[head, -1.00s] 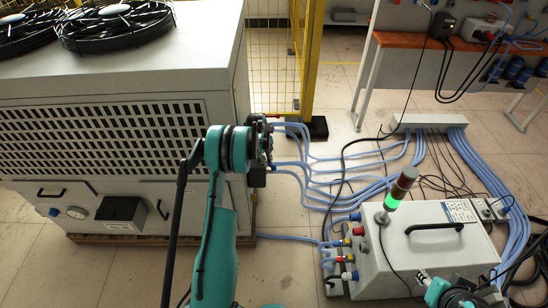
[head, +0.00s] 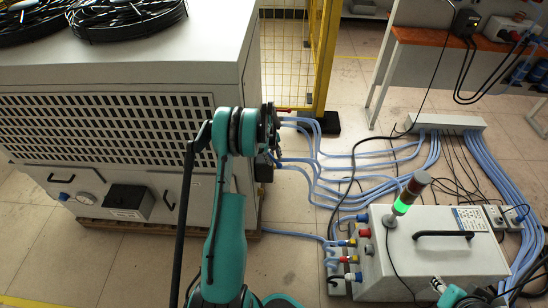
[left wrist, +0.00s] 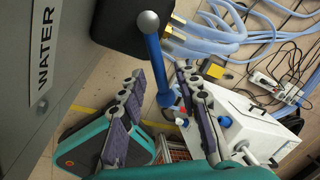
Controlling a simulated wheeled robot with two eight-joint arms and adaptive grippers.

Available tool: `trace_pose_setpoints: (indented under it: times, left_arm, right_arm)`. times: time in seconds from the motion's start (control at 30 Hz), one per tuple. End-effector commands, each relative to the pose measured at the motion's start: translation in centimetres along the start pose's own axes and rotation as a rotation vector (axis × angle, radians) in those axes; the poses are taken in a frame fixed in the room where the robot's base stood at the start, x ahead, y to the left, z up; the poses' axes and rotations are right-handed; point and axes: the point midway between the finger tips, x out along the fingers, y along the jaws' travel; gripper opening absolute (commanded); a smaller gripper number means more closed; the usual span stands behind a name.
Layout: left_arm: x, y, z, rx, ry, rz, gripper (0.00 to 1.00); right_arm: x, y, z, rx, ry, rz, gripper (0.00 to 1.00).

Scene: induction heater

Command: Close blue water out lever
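The blue lever (left wrist: 157,62) shows in the left wrist view, running down from a grey round pivot to a blue tip, beside a plate marked WATER (left wrist: 45,55). My left gripper (left wrist: 161,74) is open, with one finger on each side of the lever. The fingers appear apart from it. In the head view my left gripper (head: 270,140) is at the right side of the large grey cooler unit (head: 140,55), where my own arm and wrist hide the lever. A teal and silver part of my right arm is at the bottom right; its finger state is unclear.
Several blue hoses (head: 330,170) run from the cooler to a floor manifold (head: 445,122). A white box (head: 430,255) with a green-lit signal tower (head: 408,195) stands at the right. A yellow mesh fence (head: 290,60) is behind. Black cables lie on the floor.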

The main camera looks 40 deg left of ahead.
Motion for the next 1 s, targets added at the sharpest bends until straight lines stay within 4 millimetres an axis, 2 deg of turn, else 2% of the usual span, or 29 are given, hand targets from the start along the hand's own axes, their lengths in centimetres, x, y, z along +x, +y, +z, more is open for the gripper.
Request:
trace_pose_setpoints:
  times: [0.27, 0.37, 0.7, 1.0]
  left_arm:
    - [-0.2, 0.0, 0.0, 0.000, 0.000, 0.000, 0.33]
    - [-1.2, 0.0, 0.0, -0.001, 0.000, 0.000, 0.33]
    - [-6.6, 0.0, 0.0, -0.001, 0.000, 0.000, 0.33]
    - [-7.5, 0.0, 0.0, 0.000, 0.000, 0.000, 0.33]
  right_arm:
    - [0.0, 0.0, 0.0, 0.000, 0.000, 0.000, 0.34]
    - [0.0, 0.0, 0.0, 0.000, 0.000, 0.000, 0.34]
    - [0.0, 0.0, 0.0, 0.000, 0.000, 0.000, 0.34]
    - [0.0, 0.0, 0.0, 0.000, 0.000, 0.000, 0.34]
